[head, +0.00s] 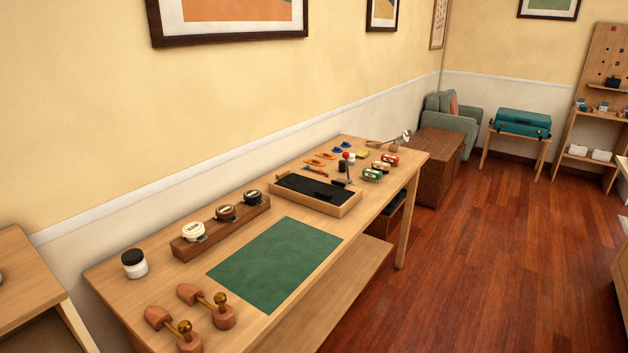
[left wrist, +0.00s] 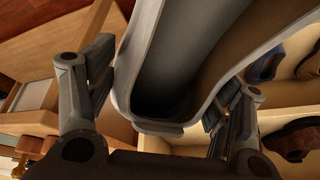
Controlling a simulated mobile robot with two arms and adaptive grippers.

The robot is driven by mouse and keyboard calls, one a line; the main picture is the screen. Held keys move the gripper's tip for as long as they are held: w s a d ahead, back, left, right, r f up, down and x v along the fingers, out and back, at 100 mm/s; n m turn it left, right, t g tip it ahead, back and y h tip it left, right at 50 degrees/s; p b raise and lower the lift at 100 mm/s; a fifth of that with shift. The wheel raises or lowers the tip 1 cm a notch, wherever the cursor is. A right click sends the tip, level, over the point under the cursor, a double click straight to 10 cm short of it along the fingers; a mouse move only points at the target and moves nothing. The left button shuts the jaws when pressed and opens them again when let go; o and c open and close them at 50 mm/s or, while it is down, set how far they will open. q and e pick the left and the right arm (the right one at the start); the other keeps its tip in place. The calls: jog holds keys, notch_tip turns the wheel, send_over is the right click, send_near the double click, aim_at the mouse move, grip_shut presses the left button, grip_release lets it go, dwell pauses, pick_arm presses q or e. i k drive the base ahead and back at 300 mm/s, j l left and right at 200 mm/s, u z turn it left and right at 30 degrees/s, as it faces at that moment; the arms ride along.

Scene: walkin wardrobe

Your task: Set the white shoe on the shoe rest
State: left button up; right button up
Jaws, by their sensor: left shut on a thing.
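In the left wrist view my left gripper (left wrist: 165,128) is shut on the white shoe (left wrist: 180,128), which looks pale grey in the shade. Its rim and dark hollow inside face the camera, with a finger on each side. The rest of the shoe runs out of the top of the picture. Neither gripper shows in the head view. I cannot pick out the shoe rest for certain; the head view shows a bench (head: 110,280) with a green mat (head: 275,262) and a wooden tray with a dark inside (head: 346,208).
Shoe trees (head: 208,305), a jar (head: 134,264), a rack of polish tins (head: 222,226) and small tools stand on the bench. The green mat is bare. In the left wrist view, a brown shoe (left wrist: 296,138) and a dark blue shoe (left wrist: 267,66) sit in pale compartments close at right.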

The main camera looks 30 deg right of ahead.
aim_at(313, 186)
jog(key=i+l, duration=0.1)
jog(key=l, duration=0.65)
jog(key=i+l+u, duration=0.1)
jog(key=l, duration=0.7)
jog(key=i+l, duration=0.15)
jog(key=l, duration=0.3)
jog(key=i+l+u, duration=0.15)
jog(key=l, duration=0.35)
jog(key=i+l, duration=0.1)
jog(key=l, duration=0.35)
jog(key=i+l+u, duration=0.1)
jog(key=l, duration=0.4)
